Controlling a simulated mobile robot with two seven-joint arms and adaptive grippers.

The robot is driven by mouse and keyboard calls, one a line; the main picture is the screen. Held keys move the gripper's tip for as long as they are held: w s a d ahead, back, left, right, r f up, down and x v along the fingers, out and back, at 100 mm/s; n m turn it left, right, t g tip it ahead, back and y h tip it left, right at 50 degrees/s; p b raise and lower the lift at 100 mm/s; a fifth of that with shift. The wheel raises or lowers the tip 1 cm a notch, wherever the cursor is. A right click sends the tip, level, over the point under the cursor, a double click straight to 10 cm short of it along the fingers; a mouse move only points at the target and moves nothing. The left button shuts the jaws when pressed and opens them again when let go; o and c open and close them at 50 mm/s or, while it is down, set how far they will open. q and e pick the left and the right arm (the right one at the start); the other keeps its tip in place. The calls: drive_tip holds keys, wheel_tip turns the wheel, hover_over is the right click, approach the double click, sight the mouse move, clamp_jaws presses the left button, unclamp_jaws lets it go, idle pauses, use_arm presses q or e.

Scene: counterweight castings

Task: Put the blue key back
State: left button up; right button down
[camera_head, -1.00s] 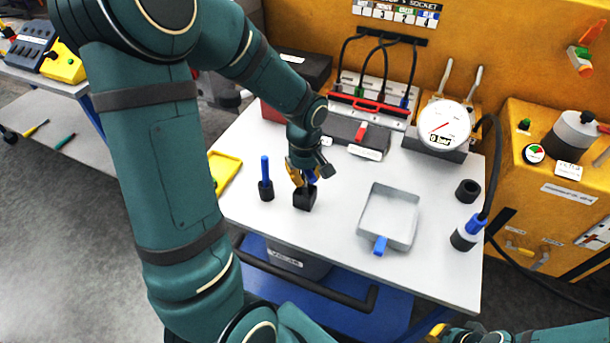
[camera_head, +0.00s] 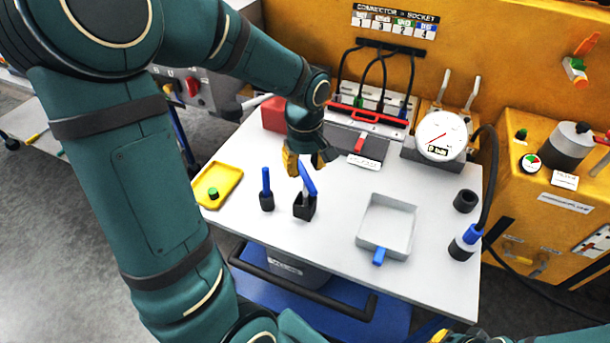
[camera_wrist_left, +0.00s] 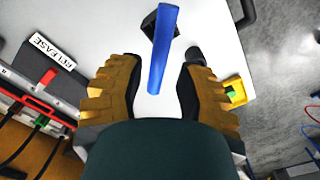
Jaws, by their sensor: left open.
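The blue key (camera_head: 309,181) stands leaning in a small black holder (camera_head: 304,209) on the white table. My left gripper (camera_head: 306,163) is just above the key, its jaws apart. In the left wrist view, the blue key (camera_wrist_left: 161,55) reaches into the space between the open fingers (camera_wrist_left: 158,92), with a clear gap on both sides; the black holder (camera_wrist_left: 150,24) shows behind it. A second blue handle (camera_head: 266,180) stands upright in another black holder to the left. At the bottom edge, an orange piece (camera_head: 437,335), perhaps my right gripper, is mostly cut off.
A grey tray (camera_head: 388,198) with a blue tab lies to the right. A yellow tray (camera_head: 228,182) with a green knob lies left. A gauge (camera_head: 438,136), a black ring (camera_head: 466,201) and a cabled plug (camera_head: 464,243) stand on the right. The table's front strip is clear.

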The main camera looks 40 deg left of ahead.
use_arm(q)
drive_tip(key=shift+r+p, duration=0.3)
drive_tip(key=shift+r, duration=1.85)
